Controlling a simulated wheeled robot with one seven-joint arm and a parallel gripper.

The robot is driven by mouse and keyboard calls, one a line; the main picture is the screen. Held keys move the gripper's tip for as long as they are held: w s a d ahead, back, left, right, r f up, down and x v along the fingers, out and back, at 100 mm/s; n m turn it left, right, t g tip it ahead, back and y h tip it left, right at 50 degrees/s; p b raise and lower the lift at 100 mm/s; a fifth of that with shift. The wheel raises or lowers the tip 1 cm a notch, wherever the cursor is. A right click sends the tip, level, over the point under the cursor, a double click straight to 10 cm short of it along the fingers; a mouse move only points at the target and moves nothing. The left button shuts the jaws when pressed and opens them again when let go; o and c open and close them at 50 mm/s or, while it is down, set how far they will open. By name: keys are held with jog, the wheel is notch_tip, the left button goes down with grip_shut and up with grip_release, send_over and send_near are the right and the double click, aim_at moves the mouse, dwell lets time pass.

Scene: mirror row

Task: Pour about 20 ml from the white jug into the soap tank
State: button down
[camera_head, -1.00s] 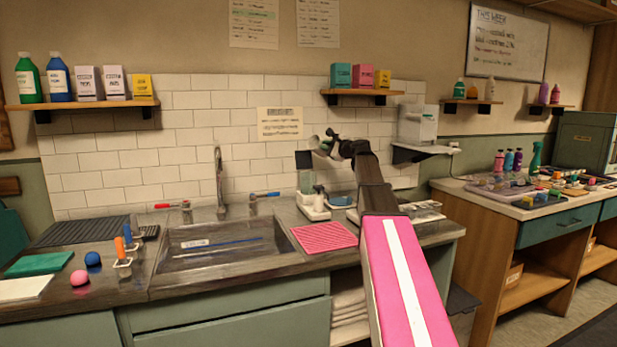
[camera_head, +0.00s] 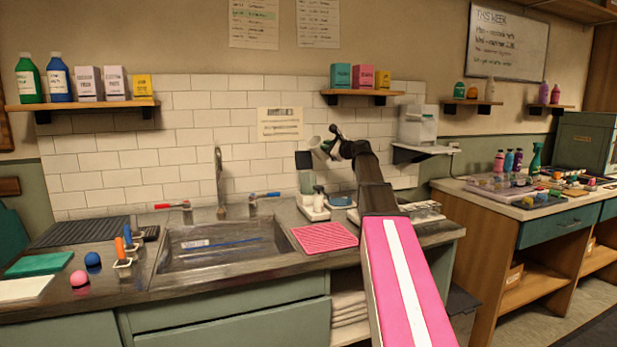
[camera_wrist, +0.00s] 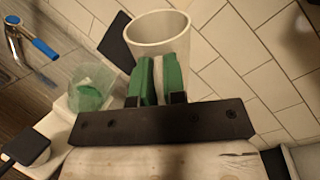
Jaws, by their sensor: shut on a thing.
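My gripper (camera_wrist: 160,78) has green fingers that are shut on the white jug (camera_wrist: 172,24) in the wrist view. The jug's round rim faces up in that picture, and I cannot see any liquid inside it. In the head view my gripper (camera_head: 335,146) holds the jug (camera_head: 317,150) tilted, above the back counter. The soap tank (camera_wrist: 84,92), a clear container with green liquid, stands below and left of the jug in the wrist view. In the head view the tank (camera_head: 306,182) is just under the jug. No stream between them is visible.
A pink ribbed mat (camera_head: 324,237) lies beside the sink (camera_head: 220,250). A blue-handled tap (camera_head: 262,196) is to the left. A shelf (camera_head: 362,93) with boxes hangs above my gripper.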

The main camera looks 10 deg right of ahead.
jog(key=shift+r, duration=0.1)
jog(key=shift+w+d+r+m, duration=0.25)
jog(key=shift+r+m, duration=0.15)
jog(key=shift+m, duration=0.4)
jog(key=d+f+m, duration=0.1)
jog(key=w+d+f+m, duration=0.1)
jog(key=m, duration=0.1)
jog(key=shift+w+f, duration=0.15)
jog(key=shift+f, duration=0.1)
notch_tip(320, 180, down, 8)
jog(key=w+d+m, duration=0.1)
jog(key=d+m, duration=0.1)
jog(key=m, duration=0.2)
jog(key=shift+w+d+r+m+b, duration=0.2)
jog(key=shift+w+m+b, duration=0.1)
